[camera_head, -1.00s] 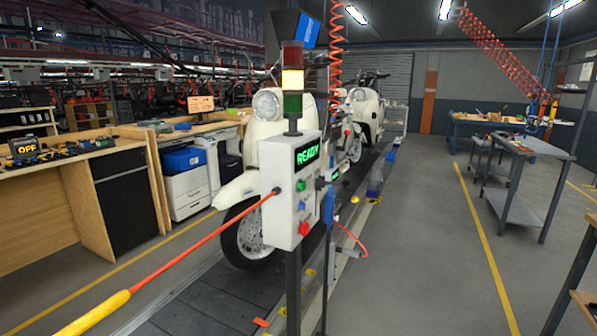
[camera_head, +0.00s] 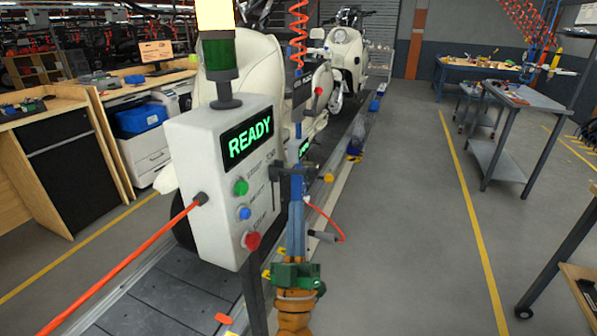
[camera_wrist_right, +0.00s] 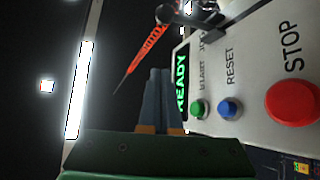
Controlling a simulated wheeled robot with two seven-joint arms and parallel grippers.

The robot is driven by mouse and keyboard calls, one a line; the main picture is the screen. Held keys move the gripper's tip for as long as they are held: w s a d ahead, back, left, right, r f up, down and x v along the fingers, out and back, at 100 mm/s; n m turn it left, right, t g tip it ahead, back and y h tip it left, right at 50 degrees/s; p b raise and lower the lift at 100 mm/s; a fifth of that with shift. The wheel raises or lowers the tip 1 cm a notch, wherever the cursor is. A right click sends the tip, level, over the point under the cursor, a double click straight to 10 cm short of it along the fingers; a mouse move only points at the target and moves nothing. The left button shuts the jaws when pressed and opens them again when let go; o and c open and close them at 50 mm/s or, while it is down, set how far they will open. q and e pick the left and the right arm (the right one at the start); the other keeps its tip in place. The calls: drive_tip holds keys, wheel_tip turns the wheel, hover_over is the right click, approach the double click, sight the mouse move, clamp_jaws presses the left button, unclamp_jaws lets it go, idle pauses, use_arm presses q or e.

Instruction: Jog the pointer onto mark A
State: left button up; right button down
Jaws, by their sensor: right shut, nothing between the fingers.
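A pale control box (camera_head: 222,180) stands on a post beside the conveyor, with a green "READY" display (camera_head: 250,139). On its face are a green button (camera_head: 240,187), a blue button (camera_head: 244,212) and a red button (camera_head: 251,240). The wrist view labels the blue one RESET and the red STOP (camera_wrist_right: 292,103). A dark lever-like part (camera_head: 290,172) sticks out at the box's right edge. My right gripper (camera_head: 296,208) is shut and empty, pointing up just below that part; its fingers also show in the wrist view (camera_wrist_right: 158,75). I cannot make out a pointer or mark A. My left gripper is out of view.
A stack light with lit yellow and dark green (camera_head: 220,55) segments tops the box. An orange rod (camera_head: 130,255) runs to the box's left side. Cream scooters (camera_head: 345,60) stand along the conveyor (camera_head: 165,295). Open floor (camera_head: 410,240) lies right; a grey cart (camera_head: 515,125) stands beyond.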

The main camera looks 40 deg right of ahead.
sight(295, 170)
drive_tip(key=p+x, duration=0.4)
drive_tip(key=x, duration=0.6)
drive_tip(key=d+f, duration=0.1)
drive_tip(key=d+f+b, duration=0.1)
drive_tip(key=f, duration=0.1)
drive_tip(key=shift+s+d+f, duration=0.1)
drive_tip(key=shift+f, duration=0.05)
